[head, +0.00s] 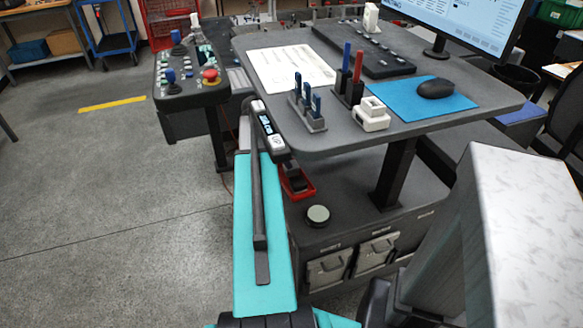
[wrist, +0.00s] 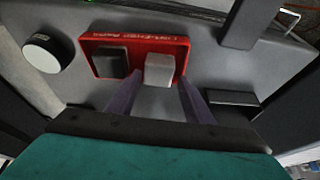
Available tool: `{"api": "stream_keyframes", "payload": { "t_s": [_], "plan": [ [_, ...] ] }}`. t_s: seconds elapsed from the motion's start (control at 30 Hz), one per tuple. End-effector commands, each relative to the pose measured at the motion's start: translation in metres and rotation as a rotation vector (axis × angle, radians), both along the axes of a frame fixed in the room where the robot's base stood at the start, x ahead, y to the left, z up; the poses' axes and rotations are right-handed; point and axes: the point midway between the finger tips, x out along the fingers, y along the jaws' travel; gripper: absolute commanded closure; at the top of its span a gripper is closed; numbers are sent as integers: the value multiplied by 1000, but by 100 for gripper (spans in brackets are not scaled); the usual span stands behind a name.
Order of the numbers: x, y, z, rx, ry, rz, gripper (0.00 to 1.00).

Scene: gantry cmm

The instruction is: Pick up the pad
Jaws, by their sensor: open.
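A red tray (wrist: 128,43) with pale lettering on its rim lies on a grey surface in the wrist view. It holds a light grey block (wrist: 159,67) and a dark block (wrist: 109,64); I cannot tell for certain which is the pad. My gripper (wrist: 159,82) is open, its two purple-grey fingers pointing at the tray. The light block lies between and just beyond the fingertips, with no clear contact; the dark block is left of the left finger. In the head view, the red tray (head: 297,184) shows partly beside my teal arm, on the shelf under the desk; the gripper is hidden there.
A round puck (head: 318,214) sits near the tray and shows in the wrist view (wrist: 40,53). The desk (head: 330,143) overhangs the shelf, with a post (head: 394,170) under it. A blue mouse mat (head: 405,108) lies on top. A dark box (wrist: 233,101) stands right of the fingers.

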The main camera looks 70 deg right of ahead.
Motion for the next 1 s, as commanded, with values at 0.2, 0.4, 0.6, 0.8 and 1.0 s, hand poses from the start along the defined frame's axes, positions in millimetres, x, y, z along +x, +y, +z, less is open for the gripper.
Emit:
{"api": "stream_keyframes", "payload": {
  "t_s": [0.2,0.4,0.6,0.8,1.0],
  "plan": [
    [-2,-1,-8,1,1,0,53],
    [-8,-4,-27,1,1,-1,53],
    [-13,-9,-45,1,1,1,53],
    [-14,-10,-49,0,0,1,53],
    [-14,-10,-49,0,0,1,53]
  ]
}}
